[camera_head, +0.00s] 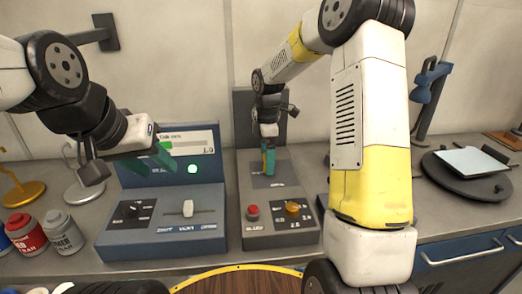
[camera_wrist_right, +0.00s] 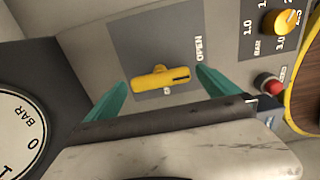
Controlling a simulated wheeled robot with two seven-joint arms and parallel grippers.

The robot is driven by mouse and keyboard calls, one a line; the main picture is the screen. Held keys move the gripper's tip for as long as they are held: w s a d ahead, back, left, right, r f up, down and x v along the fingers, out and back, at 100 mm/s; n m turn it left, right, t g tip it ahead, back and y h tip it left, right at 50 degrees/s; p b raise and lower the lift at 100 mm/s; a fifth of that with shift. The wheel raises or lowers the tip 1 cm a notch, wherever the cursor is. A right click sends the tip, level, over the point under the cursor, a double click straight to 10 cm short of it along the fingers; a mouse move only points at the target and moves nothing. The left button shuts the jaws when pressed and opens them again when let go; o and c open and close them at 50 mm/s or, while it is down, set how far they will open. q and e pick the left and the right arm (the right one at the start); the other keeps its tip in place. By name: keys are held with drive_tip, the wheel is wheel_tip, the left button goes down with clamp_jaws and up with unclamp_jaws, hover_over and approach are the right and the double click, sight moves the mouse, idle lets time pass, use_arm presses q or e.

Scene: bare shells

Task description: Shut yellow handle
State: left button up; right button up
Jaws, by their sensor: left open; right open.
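The yellow handle (camera_wrist_right: 160,78) is a small lever on a dark grey plate, seen in the right wrist view. It lies between the two teal fingers of my right gripper (camera_wrist_right: 160,92), which is open and does not appear to touch it. The word OPEN is printed beside the handle's right end. In the head view my right gripper (camera_head: 268,160) is low over the grey panel and hides the handle. My left gripper (camera_head: 158,158) is open, in front of the blue console's display.
The grey panel (camera_head: 283,231) also carries a red button (camera_head: 253,211) and a yellow knob (camera_head: 292,207). The blue console (camera_head: 158,241) with a slider stands to its left. Paint cans (camera_head: 62,232) stand at far left, and a round black stand (camera_head: 470,187) is at right.

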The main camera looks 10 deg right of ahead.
drive_tip(key=c, duration=1.3)
drive_tip(key=shift+m, duration=0.3)
drive_tip(key=m, duration=0.8)
drive_tip(key=shift+r+m, duration=0.1)
drive_tip(key=shift+m, duration=0.3)
drive_tip(key=m, duration=0.4)
drive_tip(key=shift+m, duration=2.2)
drive_tip(key=shift+w, duration=0.1)
